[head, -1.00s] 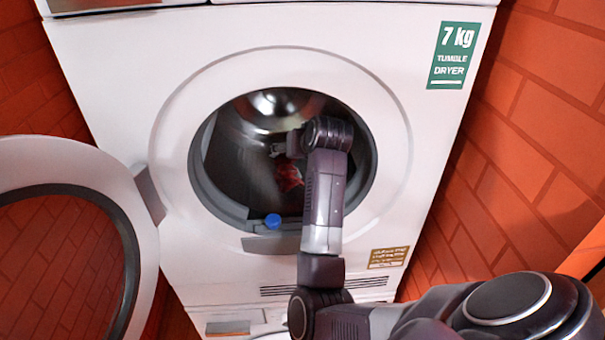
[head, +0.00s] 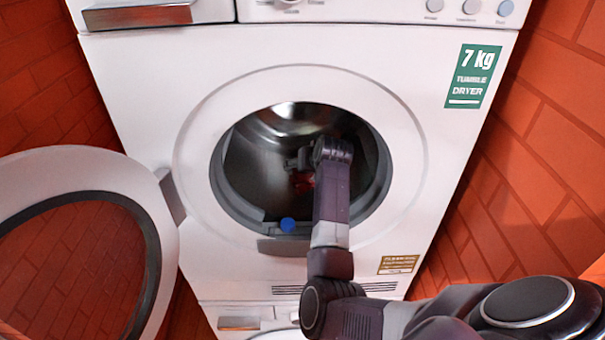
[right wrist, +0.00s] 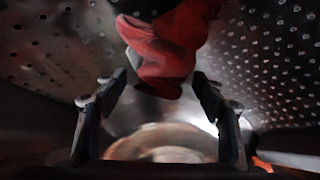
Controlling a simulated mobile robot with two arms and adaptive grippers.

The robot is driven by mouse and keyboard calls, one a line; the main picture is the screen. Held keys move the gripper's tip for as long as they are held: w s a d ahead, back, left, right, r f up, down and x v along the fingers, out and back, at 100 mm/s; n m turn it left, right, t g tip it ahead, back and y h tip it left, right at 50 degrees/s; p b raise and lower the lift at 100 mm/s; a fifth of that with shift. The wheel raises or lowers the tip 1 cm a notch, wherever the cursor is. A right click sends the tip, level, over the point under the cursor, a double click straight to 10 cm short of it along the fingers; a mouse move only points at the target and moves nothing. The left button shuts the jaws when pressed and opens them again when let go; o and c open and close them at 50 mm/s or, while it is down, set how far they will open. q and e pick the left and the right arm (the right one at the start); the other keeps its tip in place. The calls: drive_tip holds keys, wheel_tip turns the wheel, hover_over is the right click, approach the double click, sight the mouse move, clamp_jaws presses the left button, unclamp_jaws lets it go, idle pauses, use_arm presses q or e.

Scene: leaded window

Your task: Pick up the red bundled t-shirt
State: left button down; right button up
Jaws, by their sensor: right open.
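The red bundled t-shirt (right wrist: 165,50) lies in the metal drum, at the upper middle of the right wrist view. In the head view only a small red patch of it (head: 304,183) shows behind my right arm. My right gripper (right wrist: 160,90) is open. Its two fingers stand left and right of the lower end of the shirt, and I cannot tell whether they touch it. In the head view the right gripper (head: 298,163) is inside the dryer opening, partly hidden by my wrist. My left gripper is not in view.
The white tumble dryer (head: 150,90) has its round door (head: 85,165) swung open to the left. A blue round thing (head: 288,225) sits at the lower rim of the opening. Brick walls stand on both sides.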

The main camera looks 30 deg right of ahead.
drive_tip(key=shift+c, duration=0.6)
drive_tip(key=c, duration=0.7)
drive_tip(key=shift+r, duration=0.1)
drive_tip(key=c, duration=0.3)
